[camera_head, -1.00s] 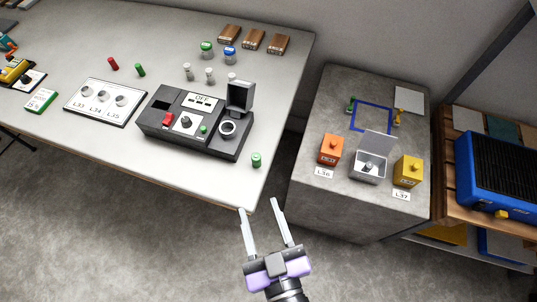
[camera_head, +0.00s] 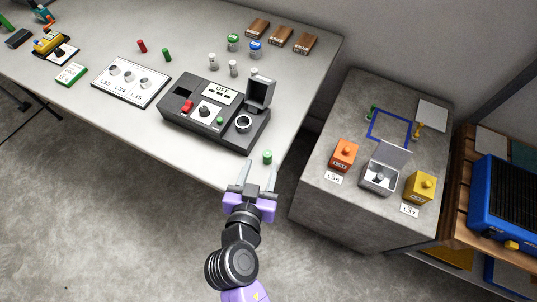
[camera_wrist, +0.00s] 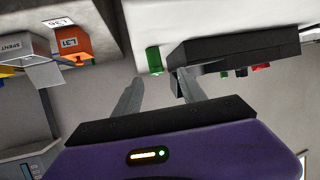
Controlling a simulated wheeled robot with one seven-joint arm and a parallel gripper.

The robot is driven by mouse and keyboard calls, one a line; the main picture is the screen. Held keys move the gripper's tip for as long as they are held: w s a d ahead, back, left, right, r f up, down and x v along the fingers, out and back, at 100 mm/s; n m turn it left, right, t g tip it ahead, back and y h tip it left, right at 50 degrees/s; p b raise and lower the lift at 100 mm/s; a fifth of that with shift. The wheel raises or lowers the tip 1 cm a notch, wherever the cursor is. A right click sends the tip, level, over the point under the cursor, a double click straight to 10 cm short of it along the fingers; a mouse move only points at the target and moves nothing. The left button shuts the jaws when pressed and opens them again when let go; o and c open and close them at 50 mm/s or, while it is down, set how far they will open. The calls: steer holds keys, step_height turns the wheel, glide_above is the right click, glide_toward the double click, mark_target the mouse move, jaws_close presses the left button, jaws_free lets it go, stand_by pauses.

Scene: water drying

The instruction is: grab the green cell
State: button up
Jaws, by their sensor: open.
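A small green cell (camera_head: 267,157) stands near the front right corner of the grey table, beside the black device. In the wrist view the green cell (camera_wrist: 154,60) is just beyond the fingertips, close to the black device's end. My gripper (camera_head: 257,169) is open and empty, its fingers reaching toward the table edge just short of the cell. In the wrist view my gripper (camera_wrist: 160,78) has its fingers spread with nothing between them.
The black device (camera_head: 215,115) with its raised lid is left of the cell. A grey stand (camera_head: 330,215) on the right bears an orange box (camera_head: 343,155), an open grey box (camera_head: 379,178) and a yellow box (camera_head: 421,187). A gap separates table and stand.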

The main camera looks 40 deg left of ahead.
mark_target(266, 158)
steer(key=shift+d+p+x, duration=0.15)
steer(key=shift+p+x, duration=0.1)
steer(key=shift+x, duration=1.05)
steer(key=shift+d+p+x, duration=0.15)
steer(key=shift+p+x, duration=0.05)
steer(key=shift+x, duration=1.1)
steer(key=shift+f, duration=0.15)
jaws_close()
